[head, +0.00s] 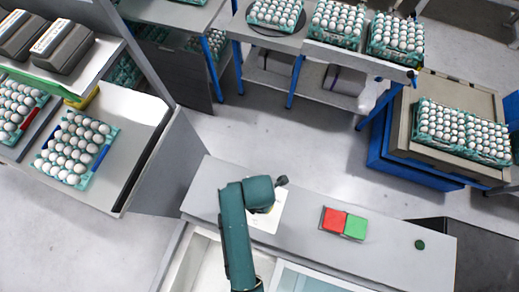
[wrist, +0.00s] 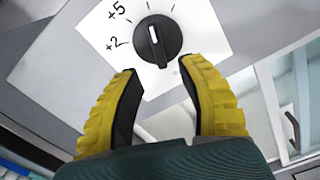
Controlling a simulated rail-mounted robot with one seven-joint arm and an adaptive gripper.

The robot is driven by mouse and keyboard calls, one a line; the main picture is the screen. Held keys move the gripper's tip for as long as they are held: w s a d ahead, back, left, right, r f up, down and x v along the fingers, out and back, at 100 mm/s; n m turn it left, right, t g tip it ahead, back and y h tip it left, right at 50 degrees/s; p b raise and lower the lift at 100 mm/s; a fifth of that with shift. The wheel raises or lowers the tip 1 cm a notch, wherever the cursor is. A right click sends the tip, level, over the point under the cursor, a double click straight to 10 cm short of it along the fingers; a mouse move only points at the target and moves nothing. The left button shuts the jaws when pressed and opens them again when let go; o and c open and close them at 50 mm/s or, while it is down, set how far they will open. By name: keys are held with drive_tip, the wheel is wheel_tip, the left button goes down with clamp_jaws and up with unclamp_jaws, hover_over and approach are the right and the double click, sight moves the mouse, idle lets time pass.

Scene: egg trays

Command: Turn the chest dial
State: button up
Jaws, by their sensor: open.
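The chest dial (wrist: 157,41) is a round black knob with a white pointer mark, on a white plate (wrist: 205,22) printed with "+5", "+2" and tick lines. My gripper (wrist: 158,68) has yellow fingers with black inner pads. It is open and empty, with its fingertips apart on the near side of the dial; I cannot tell the height gap. In the head view, my teal arm reaches over the chest's grey top (head: 385,248) and hides the dial. Part of the white plate (head: 274,217) shows beside the arm.
Egg trays (head: 107,145) stand on surrounding tables. The grey top between plate and red block is clear.

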wheel_tip(320, 180, down, 7)
drive_tip(key=shift+f+b, duration=0.1)
drive_tip(key=shift+b, duration=0.2)
clamp_jaws()
